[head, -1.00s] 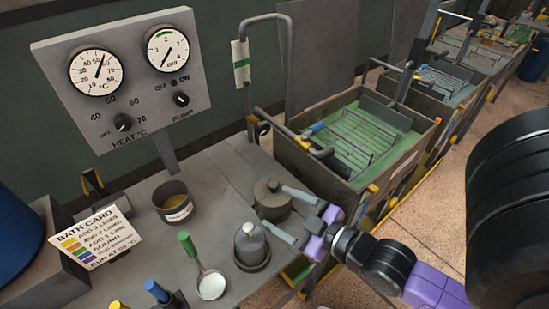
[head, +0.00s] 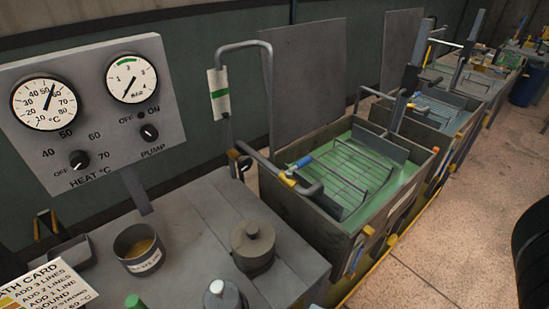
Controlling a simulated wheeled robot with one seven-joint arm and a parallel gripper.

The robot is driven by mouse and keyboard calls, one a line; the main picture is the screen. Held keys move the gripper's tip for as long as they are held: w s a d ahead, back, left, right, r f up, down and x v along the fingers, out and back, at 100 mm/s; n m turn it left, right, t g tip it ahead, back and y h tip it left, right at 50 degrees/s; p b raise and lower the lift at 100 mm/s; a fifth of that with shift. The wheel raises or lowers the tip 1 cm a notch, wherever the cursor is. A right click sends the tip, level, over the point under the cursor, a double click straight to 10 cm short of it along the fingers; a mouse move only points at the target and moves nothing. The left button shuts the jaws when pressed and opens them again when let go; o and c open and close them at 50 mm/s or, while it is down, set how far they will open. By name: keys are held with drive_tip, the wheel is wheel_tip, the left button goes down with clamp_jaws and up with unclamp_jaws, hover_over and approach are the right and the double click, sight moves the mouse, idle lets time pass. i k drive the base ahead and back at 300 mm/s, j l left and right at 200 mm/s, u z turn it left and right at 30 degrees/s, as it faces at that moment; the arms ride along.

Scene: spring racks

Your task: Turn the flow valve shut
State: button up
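A fitting with a yellow body and a blue lever (head: 301,162) sits on the grey pipe over the near green tank; it looks like the flow valve, but no label shows. The lever points up and to the right, roughly across the pipe. I cannot tell whether this one is a valve. My gripper is out of view; only a dark rounded part, probably of my arm, shows at the right edge.
The near tank (head: 330,222) holds green liquid and a wire rack. A gauge panel (head: 100,110) stands at left. The grey bench carries a lidded round pot (head: 253,245), a cup (head: 139,247) and a bath card (head: 45,288).

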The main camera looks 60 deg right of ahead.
sight(245, 163)
drive_tip(key=k+l+z, duration=0.1)
drive_tip(key=z, duration=0.3)
drive_tip(key=k+l+z, duration=0.2)
drive_tip(key=z, duration=0.2)
drive_tip(key=k+l+z, duration=0.1)
drive_tip(key=z, duration=0.25)
drive_tip(key=l, duration=0.1)
